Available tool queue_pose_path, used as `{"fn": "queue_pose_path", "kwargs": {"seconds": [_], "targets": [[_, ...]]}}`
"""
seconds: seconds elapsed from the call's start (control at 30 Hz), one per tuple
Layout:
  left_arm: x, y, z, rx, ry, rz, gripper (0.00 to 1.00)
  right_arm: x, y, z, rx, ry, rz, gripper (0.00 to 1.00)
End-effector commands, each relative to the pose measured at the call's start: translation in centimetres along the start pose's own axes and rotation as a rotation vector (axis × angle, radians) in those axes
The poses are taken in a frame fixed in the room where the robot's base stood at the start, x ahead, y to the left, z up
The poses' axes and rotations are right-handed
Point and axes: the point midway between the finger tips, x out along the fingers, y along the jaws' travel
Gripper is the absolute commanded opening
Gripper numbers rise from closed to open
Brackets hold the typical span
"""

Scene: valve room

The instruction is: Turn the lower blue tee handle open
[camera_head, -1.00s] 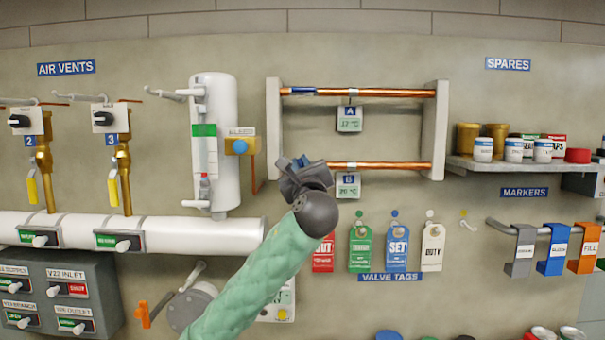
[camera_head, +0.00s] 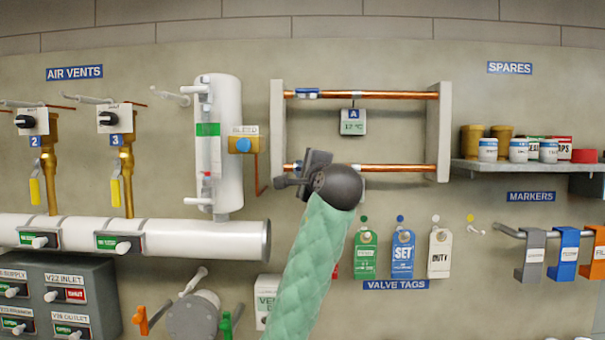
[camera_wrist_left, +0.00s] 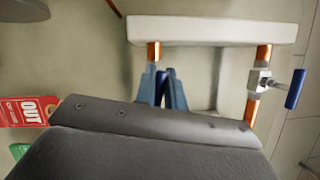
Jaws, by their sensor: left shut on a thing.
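Two horizontal copper pipes run between white end blocks on the wall. The lower pipe (camera_head: 395,167) carries the lower blue tee handle, of which a little blue (camera_head: 298,166) shows beside my left gripper (camera_head: 283,181). In the left wrist view, the gripper's bluish fingers (camera_wrist_left: 161,90) are shut on the dark blue lower tee handle (camera_wrist_left: 164,88), in front of the lower pipe (camera_wrist_left: 154,53). Fingers and wrist hide most of the handle and its valve. The upper tee handle (camera_head: 307,93) is on the upper pipe; it also shows in the left wrist view (camera_wrist_left: 296,88). My right gripper is not in view.
A white cylinder (camera_head: 222,150) and a blue-knobbed bleed valve (camera_head: 243,146) stand left of the pipes. Thermometer A (camera_head: 352,122) hangs between the pipes. Valve tags (camera_head: 403,255) hang below right. A shelf of spares (camera_head: 520,167) is at the right.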

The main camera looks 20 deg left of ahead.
Motion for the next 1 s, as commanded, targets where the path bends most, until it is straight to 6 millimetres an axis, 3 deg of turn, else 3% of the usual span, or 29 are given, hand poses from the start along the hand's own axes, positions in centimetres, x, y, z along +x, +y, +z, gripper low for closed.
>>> {"fn": "queue_pose_path", "kwargs": {"seconds": [0.4, 1.0], "targets": [[0.0, 0.5, -0.1, -0.189, 0.000, 0.082, 0.00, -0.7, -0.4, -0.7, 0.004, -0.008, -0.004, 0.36], [0.0, 0.6, -0.1, -0.220, 0.000, 0.095, 0.00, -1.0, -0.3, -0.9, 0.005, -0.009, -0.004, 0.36]]}}
